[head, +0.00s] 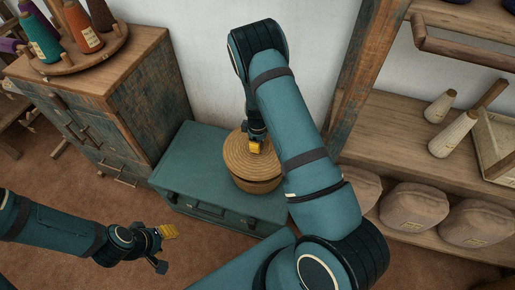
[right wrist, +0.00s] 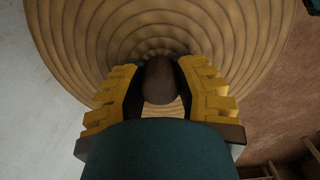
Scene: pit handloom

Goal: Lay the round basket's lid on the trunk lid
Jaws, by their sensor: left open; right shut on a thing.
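The round basket (head: 262,186) stands on the teal trunk lid (head: 185,160), towards its right part. Its ringed, straw-coloured lid (head: 238,158) is at the top of the basket; I cannot tell if it touches the rim all round. My right gripper (head: 256,147) points down at the middle of the lid. In the right wrist view its yellow fingers are shut on the lid's dark round knob (right wrist: 159,80), with the lid's rings (right wrist: 80,45) around it. My left gripper (head: 165,248) is open and empty, low in front of the trunk.
A wooden drawer cabinet (head: 110,110) with a round tray of thread cones (head: 82,58) stands left of the trunk. Shelves (head: 400,120) with pale cones and wrapped bundles (head: 412,208) are at right. The trunk lid's left part is bare.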

